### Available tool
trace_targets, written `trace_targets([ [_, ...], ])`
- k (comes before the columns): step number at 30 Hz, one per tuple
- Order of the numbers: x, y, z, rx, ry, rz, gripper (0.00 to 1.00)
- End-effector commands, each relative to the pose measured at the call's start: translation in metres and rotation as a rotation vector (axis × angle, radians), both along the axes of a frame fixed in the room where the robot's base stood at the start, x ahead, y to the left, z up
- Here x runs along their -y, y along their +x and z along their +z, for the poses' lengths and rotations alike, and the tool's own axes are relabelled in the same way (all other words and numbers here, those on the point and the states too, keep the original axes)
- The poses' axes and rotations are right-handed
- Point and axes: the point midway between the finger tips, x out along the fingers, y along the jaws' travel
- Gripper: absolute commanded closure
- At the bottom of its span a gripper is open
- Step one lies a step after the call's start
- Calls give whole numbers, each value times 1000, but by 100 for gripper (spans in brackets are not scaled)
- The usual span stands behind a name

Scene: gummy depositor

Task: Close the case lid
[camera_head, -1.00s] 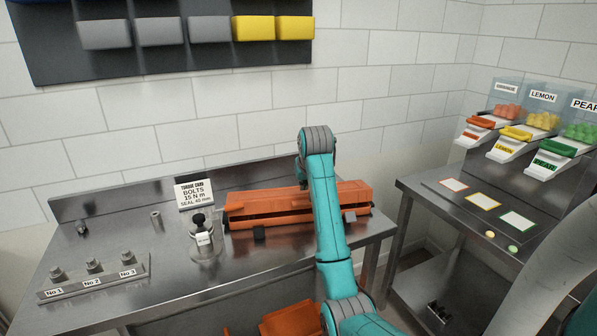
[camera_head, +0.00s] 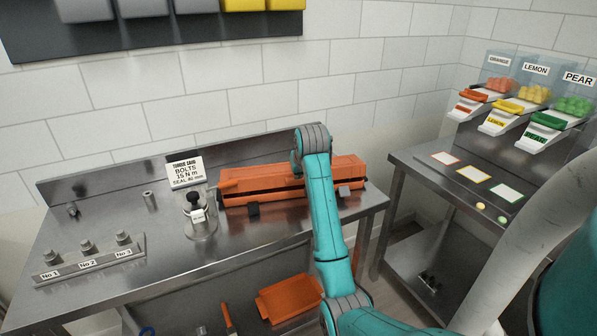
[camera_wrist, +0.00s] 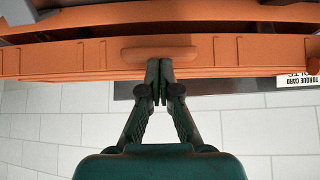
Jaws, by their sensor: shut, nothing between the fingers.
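The orange case (camera_head: 262,190) sits at the right part of the steel bench. Its lid (camera_head: 245,174) lies over the base, with a narrow dark gap along the front between them. The lid's front edge (camera_wrist: 228,54) and its raised handle (camera_wrist: 172,53) show in the wrist view. My gripper (camera_wrist: 158,98) is shut and empty, its fingertips at the handle and seemingly touching or very near it. In the head view my teal arm hides the gripper and part of the case.
A torque card (camera_head: 184,172), a small glass vessel with a black knob (camera_head: 197,217) and a rack of numbered bolts (camera_head: 90,257) stand left of the case. An orange tray (camera_head: 290,298) lies below the bench. A candy dispenser table (camera_head: 470,190) stands at right.

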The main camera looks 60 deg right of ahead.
Motion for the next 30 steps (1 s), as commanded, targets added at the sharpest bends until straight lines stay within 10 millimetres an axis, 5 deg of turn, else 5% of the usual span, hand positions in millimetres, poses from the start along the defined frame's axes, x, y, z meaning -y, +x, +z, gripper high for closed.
trace_targets([
  [15, -11, -11, -25, 108, -108, 0, 100],
  [30, -10, -5, -15, 107, -107, 1, 100],
])
